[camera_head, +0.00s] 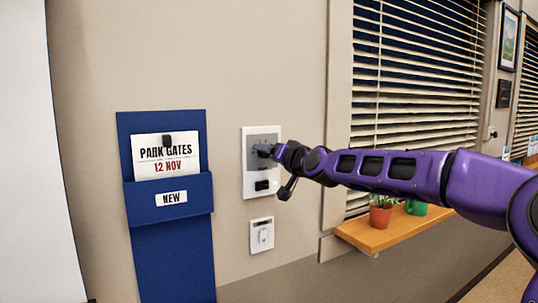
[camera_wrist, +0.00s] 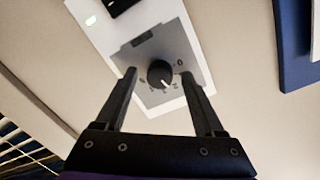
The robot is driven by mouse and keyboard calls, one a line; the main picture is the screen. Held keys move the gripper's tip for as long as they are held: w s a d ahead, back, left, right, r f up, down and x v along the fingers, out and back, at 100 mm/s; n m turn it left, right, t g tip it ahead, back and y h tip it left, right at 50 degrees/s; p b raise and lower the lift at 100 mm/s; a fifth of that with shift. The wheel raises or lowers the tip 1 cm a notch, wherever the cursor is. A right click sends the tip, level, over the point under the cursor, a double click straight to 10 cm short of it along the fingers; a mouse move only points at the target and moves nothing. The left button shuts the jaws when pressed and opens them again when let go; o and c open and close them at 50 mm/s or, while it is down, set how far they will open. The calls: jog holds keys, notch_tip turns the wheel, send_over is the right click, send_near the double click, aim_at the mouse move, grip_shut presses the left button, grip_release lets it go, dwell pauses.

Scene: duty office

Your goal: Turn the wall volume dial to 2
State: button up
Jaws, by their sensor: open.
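The wall volume dial (camera_wrist: 160,73) is a round black knob with a white pointer line, on a grey square face of a white wall plate (camera_wrist: 95,25). In the wrist view the pointer is directed down and slightly right; a 0 is readable at upper right, the other small marks are too blurred to read surely. My gripper (camera_wrist: 159,76) is open, with one finger on each side of the knob and visible gaps to it. In the head view my gripper (camera_head: 266,151) reaches the plate (camera_head: 248,188) from the right and largely hides the dial.
A blue wall pocket (camera_head: 165,240) with a card hangs left of the plate. A small white switch (camera_head: 262,236) is below it.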

jog(key=v, duration=1.7)
jog(key=shift+s, duration=0.15)
jog(key=shift+d, duration=0.1)
